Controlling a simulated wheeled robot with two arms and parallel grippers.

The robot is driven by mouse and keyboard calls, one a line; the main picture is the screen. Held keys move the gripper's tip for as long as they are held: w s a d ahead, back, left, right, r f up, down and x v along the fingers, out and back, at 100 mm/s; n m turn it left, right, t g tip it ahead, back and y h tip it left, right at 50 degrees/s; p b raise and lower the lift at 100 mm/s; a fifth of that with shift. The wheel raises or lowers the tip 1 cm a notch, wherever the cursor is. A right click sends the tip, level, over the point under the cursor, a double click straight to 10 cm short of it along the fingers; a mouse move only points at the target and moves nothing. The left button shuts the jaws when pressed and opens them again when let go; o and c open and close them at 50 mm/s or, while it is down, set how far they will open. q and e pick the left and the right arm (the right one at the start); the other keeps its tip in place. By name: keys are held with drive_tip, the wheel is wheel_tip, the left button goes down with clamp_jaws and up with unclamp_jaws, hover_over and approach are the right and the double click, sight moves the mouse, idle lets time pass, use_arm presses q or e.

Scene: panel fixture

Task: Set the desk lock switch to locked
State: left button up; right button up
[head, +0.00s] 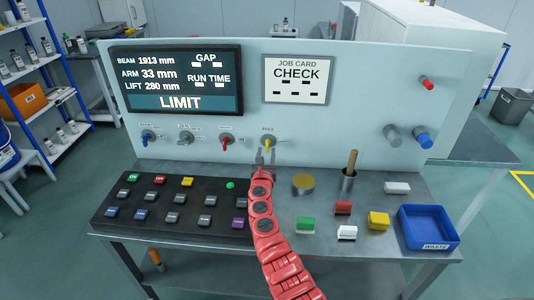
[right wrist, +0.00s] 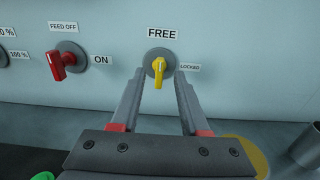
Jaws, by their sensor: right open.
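The desk lock switch is a yellow handle (right wrist: 159,72) on a round grey base on the upright panel; it also shows in the head view (head: 268,141). A FREE label (right wrist: 162,33) is above it and a LOCKED label (right wrist: 190,67) to its right. The handle stands roughly upright, in line with FREE. My right gripper (head: 265,157) is open just in front of the switch. In the right wrist view its fingers (right wrist: 160,82) lie on either side of the handle; contact is not visible. My left gripper is out of view.
A red switch (right wrist: 60,64) sits left of the yellow one. Below are a black button console (head: 172,205), a metal cup with a wooden handle (head: 348,180), several coloured blocks and a blue waste tray (head: 428,228).

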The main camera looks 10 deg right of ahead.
sight(267, 146)
drive_tip(key=shift+b+x, duration=1.35)
drive_tip(key=shift+x, duration=0.55)
clamp_jaws()
